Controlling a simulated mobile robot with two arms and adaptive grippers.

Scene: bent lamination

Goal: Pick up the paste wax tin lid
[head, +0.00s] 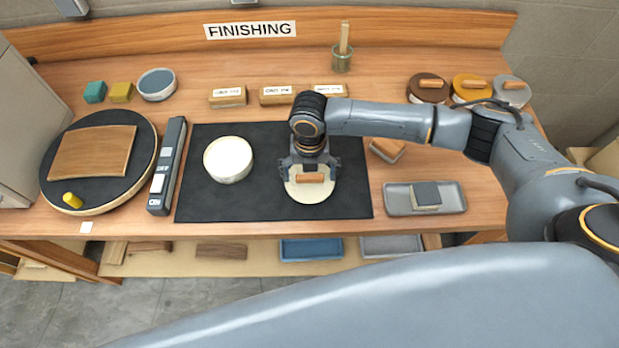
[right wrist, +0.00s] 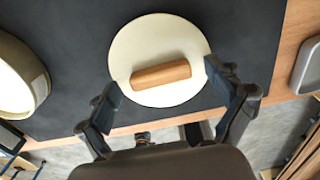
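The paste wax tin lid (head: 308,196) is a flat cream disc with a wooden bar handle (head: 310,177). It lies handle up on the black mat (head: 255,205), right of the open-looking cream tin (head: 228,160). My right gripper (head: 311,168) points down over the lid, partly covering its far side in the head view. In the right wrist view the lid (right wrist: 150,42) shows nearly whole, and the open fingers (right wrist: 160,80) stand apart on either side of the handle (right wrist: 160,75), with gaps to it. My left gripper is not in view.
A grey tray (head: 398,205) with a small block stands right of the mat. A wooden block (head: 387,150) lies behind it. A long dark bar tool (head: 166,165) and a round turntable (head: 60,190) are at the left. The mat's front middle is clear.

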